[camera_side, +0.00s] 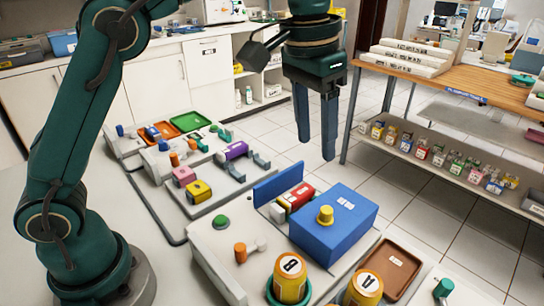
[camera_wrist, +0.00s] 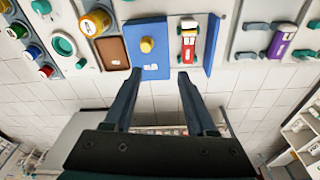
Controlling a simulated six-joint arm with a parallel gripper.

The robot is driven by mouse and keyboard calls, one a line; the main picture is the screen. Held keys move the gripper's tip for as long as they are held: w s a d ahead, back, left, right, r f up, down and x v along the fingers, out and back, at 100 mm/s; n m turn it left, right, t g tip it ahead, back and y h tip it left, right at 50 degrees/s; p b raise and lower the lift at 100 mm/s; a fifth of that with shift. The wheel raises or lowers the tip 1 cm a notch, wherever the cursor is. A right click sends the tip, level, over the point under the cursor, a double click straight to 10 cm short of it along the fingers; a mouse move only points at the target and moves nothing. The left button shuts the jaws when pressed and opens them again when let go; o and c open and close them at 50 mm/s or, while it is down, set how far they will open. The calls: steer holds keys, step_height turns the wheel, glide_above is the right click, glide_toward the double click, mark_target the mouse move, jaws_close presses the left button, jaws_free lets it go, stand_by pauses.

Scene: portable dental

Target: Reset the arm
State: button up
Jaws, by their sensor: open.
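My gripper (camera_side: 317,125) hangs in the air, fingers pointing down, over the floor side beyond the work panels. Its two fingers are apart with nothing between them. In the wrist view the gripper (camera_wrist: 158,85) is also open and empty. Ahead of its tips are a blue box (camera_wrist: 148,66) with a yellow knob and a red and white toy vehicle (camera_wrist: 188,40). In the side view the blue box (camera_side: 345,232) sits below my gripper, with the red vehicle (camera_side: 301,193) beside it. Neither touches the fingers.
Work panels (camera_side: 200,245) carry yellow cylinders (camera_side: 291,276), a brown tray (camera_side: 391,268), a purple block (camera_side: 234,150) and green (camera_side: 191,121) and orange trays. A shelf (camera_side: 450,165) with small bottles and a wooden top (camera_side: 440,75) stands right. White cabinets (camera_side: 150,80) stand behind.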

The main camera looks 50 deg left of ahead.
steer(key=s+a+r+n+t, duration=0.2)
steer(key=s+a+r+t, duration=0.15)
steer(key=s+a, duration=0.5)
steer(key=s+f, duration=0.8)
steer(key=shift+f, duration=0.25)
